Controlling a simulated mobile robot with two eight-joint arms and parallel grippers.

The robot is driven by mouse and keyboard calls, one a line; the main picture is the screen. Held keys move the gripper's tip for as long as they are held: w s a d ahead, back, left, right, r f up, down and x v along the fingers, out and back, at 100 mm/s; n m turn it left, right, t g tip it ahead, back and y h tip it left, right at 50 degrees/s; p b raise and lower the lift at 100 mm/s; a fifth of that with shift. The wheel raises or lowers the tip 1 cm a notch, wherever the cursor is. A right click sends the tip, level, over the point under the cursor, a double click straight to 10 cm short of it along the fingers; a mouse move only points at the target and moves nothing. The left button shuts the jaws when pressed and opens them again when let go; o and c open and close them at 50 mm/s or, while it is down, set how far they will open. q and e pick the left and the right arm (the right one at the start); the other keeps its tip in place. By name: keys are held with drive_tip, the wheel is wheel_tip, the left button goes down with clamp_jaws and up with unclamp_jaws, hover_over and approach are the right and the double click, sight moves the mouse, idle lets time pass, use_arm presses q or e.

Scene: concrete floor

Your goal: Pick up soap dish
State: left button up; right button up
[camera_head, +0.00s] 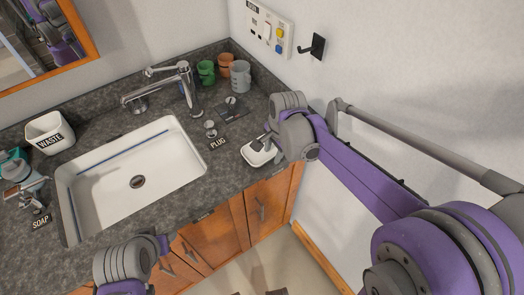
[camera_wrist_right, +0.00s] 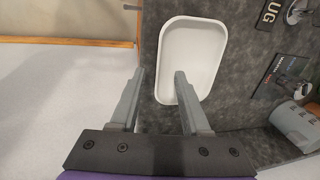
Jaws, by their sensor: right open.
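The soap dish, a shallow white rectangular tray with rounded corners, lies on the dark counter right of the sink in the head view (camera_head: 256,156). It also shows, empty, in the right wrist view (camera_wrist_right: 190,50). My right gripper (camera_head: 262,143) is at the dish and partly covers it from above. In the wrist view the right gripper (camera_wrist_right: 159,75) is open with nothing held. Its right fingertip overlaps the dish's near left part; its left fingertip is outside the left rim. Contact cannot be told. My left arm shows at the bottom of the head view, without visible fingers.
The white sink (camera_head: 105,185) has a chrome faucet (camera_head: 170,85) behind it. A waste bin (camera_head: 49,132) stands left. The counter edge is close to the dish.

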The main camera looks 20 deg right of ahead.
drive_tip(key=shift+w+f, duration=0.15)
drive_tip(key=shift+f, duration=0.6)
clamp_jaws()
idle(0.9)
